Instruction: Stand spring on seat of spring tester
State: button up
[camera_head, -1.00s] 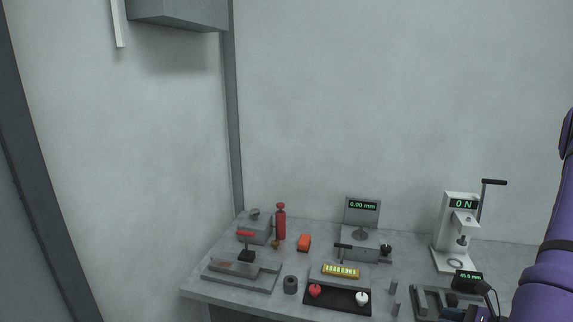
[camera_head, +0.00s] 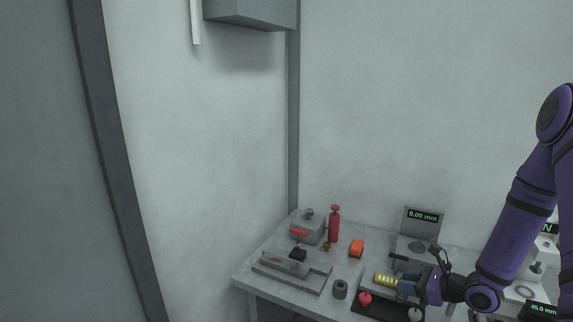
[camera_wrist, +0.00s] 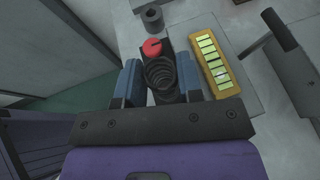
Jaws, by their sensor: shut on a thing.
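My gripper (camera_head: 406,288) is over the black tray (camera_head: 379,311) at the front of the bench. In the wrist view its blue fingers (camera_wrist: 160,80) are shut on the dark coil spring (camera_wrist: 158,71), which shows end-on between them. In the head view I cannot make out the spring at the gripper. The spring tester (camera_head: 544,256) stands at the right edge, partly behind my arm. Its ring-shaped seat (camera_head: 525,291) shows on its base, well to the right of my gripper, with nothing on it.
A yellow-green slotted block (camera_wrist: 218,62) lies right beside the gripper. A gauge reading 0.00 mm (camera_head: 422,217) stands behind. A grey cylinder (camera_head: 340,289) stands left of the tray.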

jog(key=w+a+n+g+y, duration=0.1)
jog(key=w+a, duration=0.7)
jog(key=w, duration=0.3)
jog(key=shift+w+r+n+g, duration=0.2)
jog(key=shift+r+n+g, duration=0.1)
jog(key=shift+r+g, duration=0.1)
jog(key=shift+d+r, duration=0.1)
jog(key=shift+r, duration=0.1)
notch_tip(320, 180, up, 14)
jog(key=w+m+t+h, duration=0.2)
jog(key=m+t+h, duration=0.3)
jog(key=m+h, duration=0.1)
jog(key=shift+w+f+m+h, duration=0.15)
jog(key=shift+w+m+h, duration=0.25)
jog(key=shift+m, duration=0.3)
jog(key=shift+d+f, duration=0.1)
jog(key=shift+d, duration=0.05)
